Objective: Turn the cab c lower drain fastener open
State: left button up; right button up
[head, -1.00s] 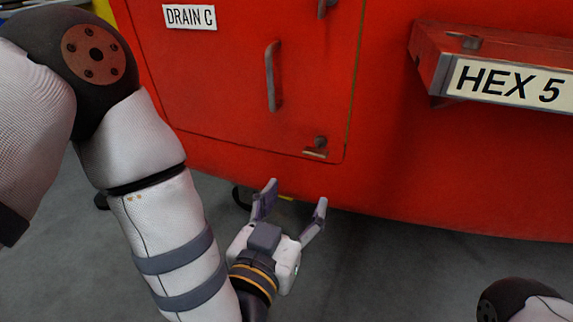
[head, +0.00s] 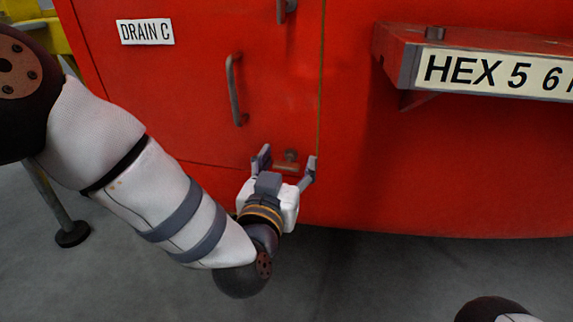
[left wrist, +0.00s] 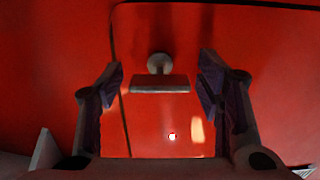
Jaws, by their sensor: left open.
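The lower drain fastener (head: 290,164) is a small grey turn-piece with a round head and a flat bar, at the lower right corner of the red drain door (head: 190,95) marked DRAIN C. In the left wrist view the fastener's bar (left wrist: 159,84) lies level below its round head. My left gripper (head: 288,160) is open, its fingers pointing at the fastener. In the left wrist view the fingers (left wrist: 162,85) stand to either side of the bar with gaps on both sides. I see no contact.
A grey door handle (head: 235,90) is above and left of the gripper. Another fastener (head: 286,10) is at the top of the door. A red shelf with a HEX 5 label (head: 490,72) juts out at the right. Grey floor is open below the cab.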

pick_arm(q)
jog(key=c, duration=1.2)
jog(key=shift+n, duration=0.3)
pick_arm(e)
jog(key=shift+r, duration=0.15)
pick_arm(q)
jog(key=n+p, duration=0.2)
jog(key=shift+r+n, duration=0.15)
jog(key=shift+n, duration=0.15)
jog(key=n+p, duration=0.2)
jog(key=n, duration=0.1)
jog(key=shift+n, duration=0.3)
jog(key=n, duration=0.2)
jog(key=shift+a+n+p, duration=0.1)
jog(key=shift+n+p, duration=0.3)
jog(key=n, duration=0.2)
jog(key=shift+f+n, duration=0.2)
jog(key=shift+n, duration=0.1)
jog(key=n, duration=0.5)
jog(key=shift+n, duration=0.3)
pick_arm(e)
jog(key=shift+t, duration=0.4)
jog(key=r, duration=0.1)
jog(key=w+r, duration=0.1)
jog(key=r, duration=0.2)
jog(key=shift+w, duration=0.25)
